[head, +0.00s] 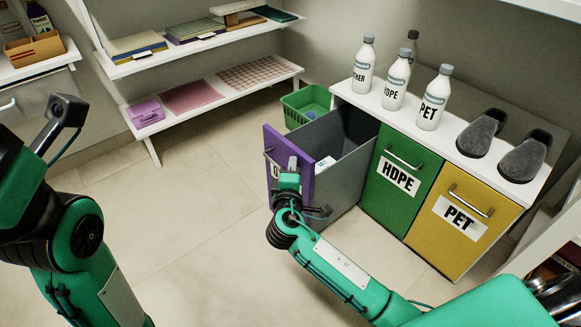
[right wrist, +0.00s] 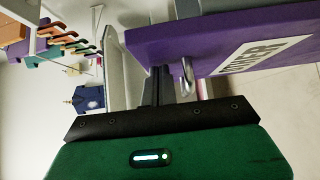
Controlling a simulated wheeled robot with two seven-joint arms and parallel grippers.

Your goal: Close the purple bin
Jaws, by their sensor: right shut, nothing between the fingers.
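The purple bin is a pulled-out drawer with a purple front (head: 274,148) and an open grey body (head: 345,168), left of the green bin. Its front also fills the upper right of the right wrist view (right wrist: 225,35), with a white label and a metal handle (right wrist: 187,76). My right gripper (head: 292,162) is shut and empty at the outer face of the purple front, beside the handle; its dark fingers (right wrist: 160,85) show in the right wrist view. I cannot tell whether they touch the handle. My left arm shows at the left, but its fingers do not.
The green HDPE bin (head: 393,195) and yellow PET bin (head: 450,228) are closed. Bottles (head: 394,88) and dark shoe-like items (head: 480,135) stand on the white top (head: 448,141). A green basket (head: 305,104) sits behind the drawer. The floor (head: 190,215) to the left is clear.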

